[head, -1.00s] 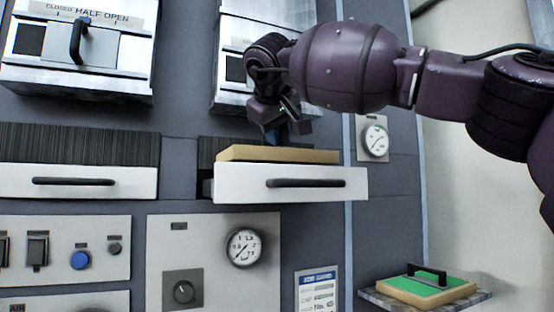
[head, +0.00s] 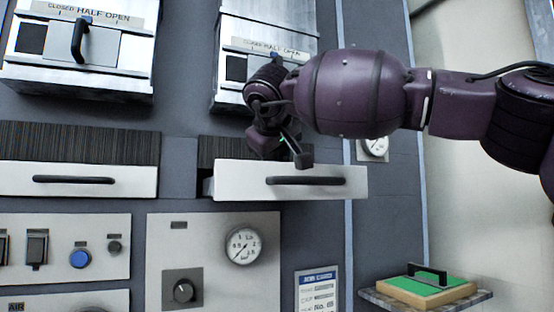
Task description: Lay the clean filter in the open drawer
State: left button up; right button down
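The open drawer (head: 231,181) is pulled out of the panel at centre, its white front facing me with a dark handle (head: 305,181). Its inside is hidden behind the front, and no filter shows above its rim. A filter with a green face, tan frame and dark handle (head: 427,288) lies on a shelf at lower right; I cannot tell whether it is the clean one. My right gripper (head: 284,153) is over the drawer's front edge, fingers pointing down. The fingers look spread, with nothing visible between them. My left gripper is out of view.
A second drawer (head: 138,181) is at the left. Above are two metal hatches, the left one (head: 127,66) labelled half open. A gauge (head: 376,147) is partly behind my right arm. The small shelf (head: 482,295) juts out at lower right.

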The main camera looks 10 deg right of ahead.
jog(key=c, duration=1.3)
grip_release()
jog(key=shift+f, duration=0.1)
jog(key=shift+o, duration=0.9)
jog(key=shift+s+a+r, duration=0.1)
jog(key=shift+s+r, duration=0.2)
jog(key=shift+r, duration=0.15)
jog(key=v, duration=1.1)
jog(key=shift+s, duration=0.1)
